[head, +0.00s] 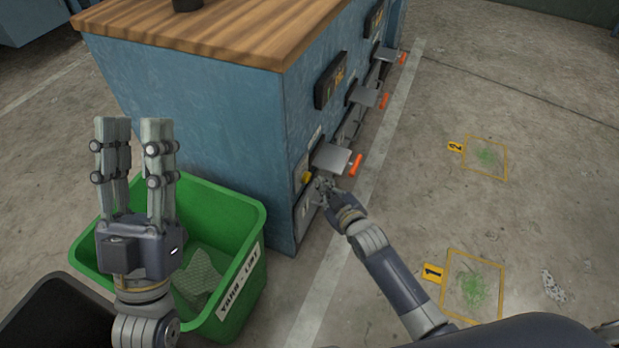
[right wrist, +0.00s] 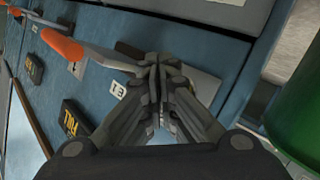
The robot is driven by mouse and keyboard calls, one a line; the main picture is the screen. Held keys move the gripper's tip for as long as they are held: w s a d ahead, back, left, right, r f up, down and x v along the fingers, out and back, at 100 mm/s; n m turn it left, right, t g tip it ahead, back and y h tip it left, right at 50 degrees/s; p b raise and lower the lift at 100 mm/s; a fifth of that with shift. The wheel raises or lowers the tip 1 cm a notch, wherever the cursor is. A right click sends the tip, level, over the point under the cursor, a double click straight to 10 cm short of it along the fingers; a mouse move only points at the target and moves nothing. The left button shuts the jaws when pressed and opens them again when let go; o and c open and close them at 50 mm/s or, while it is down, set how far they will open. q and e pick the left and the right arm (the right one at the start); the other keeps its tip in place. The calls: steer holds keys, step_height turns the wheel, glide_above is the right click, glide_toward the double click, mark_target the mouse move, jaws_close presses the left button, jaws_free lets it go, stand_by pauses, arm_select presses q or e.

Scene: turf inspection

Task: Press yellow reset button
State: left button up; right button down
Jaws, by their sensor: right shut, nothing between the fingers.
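The yellow button (head: 306,177) sits low on the side of the blue cabinet (head: 200,120), near its front corner, beside a grey plate (head: 331,157). My right gripper (head: 321,184) is at the cabinet side, just right of and slightly below the button. I cannot tell whether they touch. In the right wrist view my right gripper (right wrist: 157,68) is shut and empty, its fingertips in front of a pale plate (right wrist: 202,86). The yellow button does not show there.
An orange-handled lever (head: 356,164) juts out just above my right gripper. More levers line the cabinet side. A green bin (head: 241,205) stands in front of the cabinet, a black bin (head: 58,315) beside it. The floor to the right is open, with marked turf patches (head: 474,288).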

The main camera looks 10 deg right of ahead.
arm_select(q)
steer(key=shift+w, duration=0.1)
arm_select(e)
steer(key=shift+a, duration=0.1)
stand_by(0.3)
arm_select(q)
steer(key=shift+w+f+g+y, duration=0.3)
steer(key=shift+w+f+g, duration=0.1)
steer(key=shift+w, duration=0.05)
arm_select(e)
steer(key=shift+w+a, duration=0.25)
arm_select(q)
steer(key=shift+s+r, duration=0.1)
steer(key=shift+s, duration=0.1)
arm_select(e)
steer(key=shift+w+a, duration=0.3)
steer(key=shift+a, duration=0.2)
stand_by(0.4)
arm_select(q)
steer(key=w+f+g, duration=0.1)
steer(key=w+f+g+p, duration=0.1)
steer(key=f, duration=0.1)
steer(key=w+f+g, duration=0.1)
steer(key=shift+w+d+f+y, duration=0.25)
steer(key=shift+w+y, duration=0.1)
steer(key=shift+y, duration=0.05)
arm_select(e)
steer(key=shift+s+d, duration=0.55)
steer(key=shift+d, duration=0.25)
